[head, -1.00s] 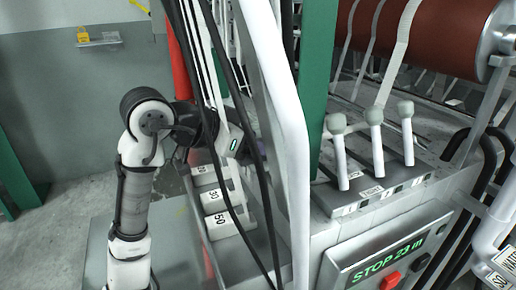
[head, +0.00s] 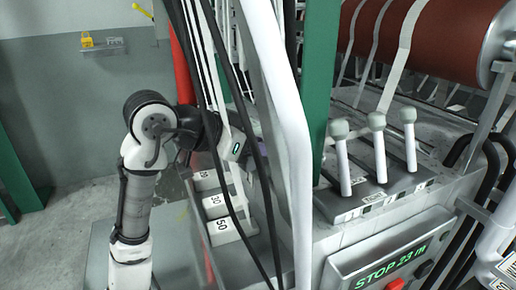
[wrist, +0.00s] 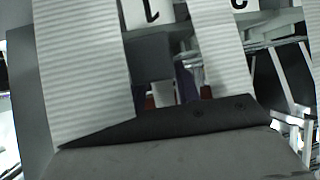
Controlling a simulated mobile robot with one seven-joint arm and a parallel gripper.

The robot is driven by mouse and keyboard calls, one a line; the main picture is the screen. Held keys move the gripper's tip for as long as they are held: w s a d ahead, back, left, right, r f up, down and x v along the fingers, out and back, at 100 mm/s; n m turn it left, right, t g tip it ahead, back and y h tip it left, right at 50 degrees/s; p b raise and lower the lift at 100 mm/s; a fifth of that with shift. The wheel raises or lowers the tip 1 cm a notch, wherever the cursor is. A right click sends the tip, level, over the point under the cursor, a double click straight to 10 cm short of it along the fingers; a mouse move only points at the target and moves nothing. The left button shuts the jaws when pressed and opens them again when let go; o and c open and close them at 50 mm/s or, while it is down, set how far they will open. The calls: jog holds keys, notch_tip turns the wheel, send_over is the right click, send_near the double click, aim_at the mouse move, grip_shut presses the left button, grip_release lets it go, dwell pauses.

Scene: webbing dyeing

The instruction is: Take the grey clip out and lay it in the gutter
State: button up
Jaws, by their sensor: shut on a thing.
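My gripper (head: 236,148) is at the end of my bent arm, among the hanging white bands and black cables left of the machine. Its fingertips are hidden in the head view. In the wrist view, a dark grey block (wrist: 153,55), seemingly the grey clip, shows between two pale ribbed bands (wrist: 85,75) beyond the gripper body (wrist: 170,155). The jaws are shut on it, though the contact itself is not clear. I cannot make out the gutter with certainty; a metal trough (head: 243,258) runs below the gripper beside the numbered blocks.
White blocks marked 50 (head: 222,226) and 30 (head: 213,203) stand below the gripper. A white post (head: 290,140) and a green column (head: 317,80) rise close on the right. Several levers (head: 341,155) and a STOP display (head: 390,262) are farther right. Open floor lies left.

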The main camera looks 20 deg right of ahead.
jog(key=shift+r, duration=0.75)
jog(key=shift+a+r, duration=0.15)
jog(key=shift+r, duration=0.75)
jog(key=s+a+b, duration=0.2)
jog(key=s+a, duration=0.2)
jog(key=a, duration=1.3)
jog(key=shift+a+b, duration=0.15)
jog(key=shift+b, duration=0.2)
